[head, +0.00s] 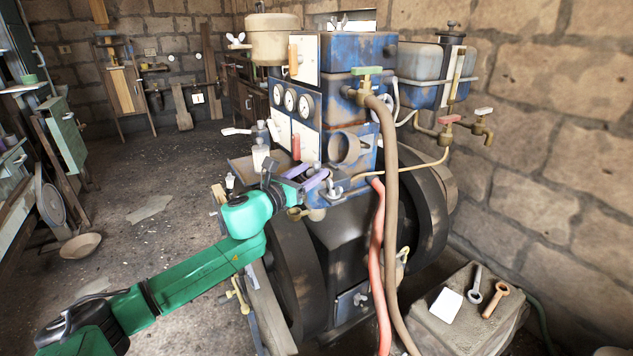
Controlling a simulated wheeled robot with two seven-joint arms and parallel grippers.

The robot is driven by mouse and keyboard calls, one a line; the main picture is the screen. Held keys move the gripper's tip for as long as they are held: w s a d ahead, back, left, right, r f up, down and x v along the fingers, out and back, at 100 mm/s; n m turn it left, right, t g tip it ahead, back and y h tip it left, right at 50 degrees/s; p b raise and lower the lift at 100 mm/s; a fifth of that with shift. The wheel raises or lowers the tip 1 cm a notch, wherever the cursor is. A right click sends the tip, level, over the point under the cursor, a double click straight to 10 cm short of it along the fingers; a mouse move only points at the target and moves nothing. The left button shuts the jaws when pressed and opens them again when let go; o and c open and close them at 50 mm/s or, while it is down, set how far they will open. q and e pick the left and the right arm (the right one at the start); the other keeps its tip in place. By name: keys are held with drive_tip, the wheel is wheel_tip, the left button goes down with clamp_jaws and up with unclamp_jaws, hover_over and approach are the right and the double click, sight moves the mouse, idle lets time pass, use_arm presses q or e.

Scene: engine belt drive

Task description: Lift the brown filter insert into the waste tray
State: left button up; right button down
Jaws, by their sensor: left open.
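My left gripper (308,177) is at the front of the blue engine, below its white panel. Its two purple fingers are open, with a gap between them, and I see nothing held. A round, dull brown-grey cup-like housing (345,148) sits on the engine front, just above and right of the fingers. I cannot tell whether the brown filter insert is in it; no separate insert can be made out. A shallow dark tray or shelf (240,169) juts out left of the gripper, partly behind my wrist; I cannot tell whether it is the waste tray. My right gripper is not in view.
Brown (391,200) and red (379,230) hoses hang right of the gripper. A large dark flywheel (291,270) stands below my arm. A stone block (447,326) at lower right carries wrenches and a white item. A bowl (81,246) lies on the floor at left.

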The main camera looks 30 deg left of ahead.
sight(315, 169)
use_arm(q)
drive_tip(key=w, duration=0.3)
drive_tip(key=shift+d, duration=0.15)
drive_tip(key=shift+s, duration=0.1)
drive_tip(key=shift+c, duration=0.7)
clamp_jaws()
idle(0.4)
